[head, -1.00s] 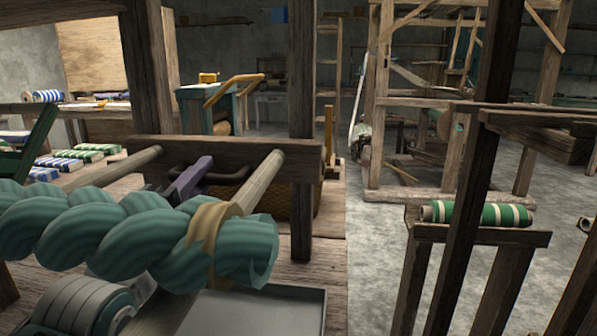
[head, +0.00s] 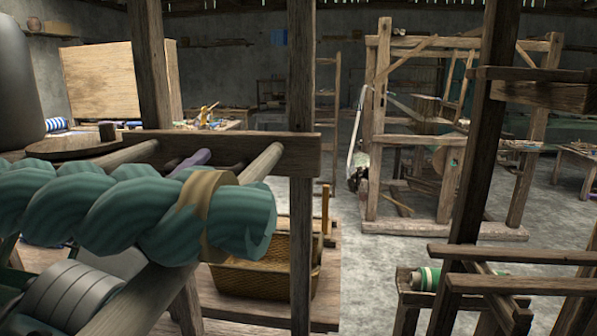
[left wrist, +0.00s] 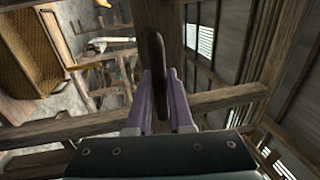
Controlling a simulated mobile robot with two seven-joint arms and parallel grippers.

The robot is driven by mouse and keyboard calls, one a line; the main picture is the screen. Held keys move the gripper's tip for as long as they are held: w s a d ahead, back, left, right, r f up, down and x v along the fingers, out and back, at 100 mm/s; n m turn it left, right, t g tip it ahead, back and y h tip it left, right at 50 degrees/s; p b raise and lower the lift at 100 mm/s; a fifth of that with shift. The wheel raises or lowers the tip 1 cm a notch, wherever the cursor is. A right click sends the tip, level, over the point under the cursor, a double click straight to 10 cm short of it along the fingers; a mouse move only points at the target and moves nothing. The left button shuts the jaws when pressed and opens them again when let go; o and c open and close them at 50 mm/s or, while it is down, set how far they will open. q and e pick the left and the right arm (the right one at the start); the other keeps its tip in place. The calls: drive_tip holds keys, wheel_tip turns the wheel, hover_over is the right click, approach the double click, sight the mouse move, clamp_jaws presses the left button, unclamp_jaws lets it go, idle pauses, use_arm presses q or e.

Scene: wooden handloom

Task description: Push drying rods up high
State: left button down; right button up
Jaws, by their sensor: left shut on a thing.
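Two wooden drying rods stick out toward me from a wooden crossbeam (head: 303,153) in the head view, the left rod (head: 125,156) and the right rod (head: 262,163). A twisted teal skein (head: 130,212) lies across them in front, with a tan band (head: 200,205) near its right end. My left gripper (head: 194,160) shows as a small purple patch between the rods, close to the crossbeam. The skein and rods hide most of this gripper in the head view. My right gripper is not visible.
Upright posts (head: 301,80) stand by the crossbeam. A woven basket (head: 262,265) sits below it on a wooden surface. A timber loom frame (head: 375,150) stands behind on open grey floor. A dark post (head: 483,130) and rails (head: 520,285) stand at the right.

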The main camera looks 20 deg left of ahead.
use_arm(q)
wheel_tip(320, 180, up, 8)
drive_tip(key=p, duration=0.5)
drive_tip(key=shift+r, duration=0.1)
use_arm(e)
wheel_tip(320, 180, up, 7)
use_arm(q)
drive_tip(key=c, duration=0.8)
unclamp_jaws()
drive_tip(key=b+v, duration=0.2)
drive_tip(key=v, duration=0.8)
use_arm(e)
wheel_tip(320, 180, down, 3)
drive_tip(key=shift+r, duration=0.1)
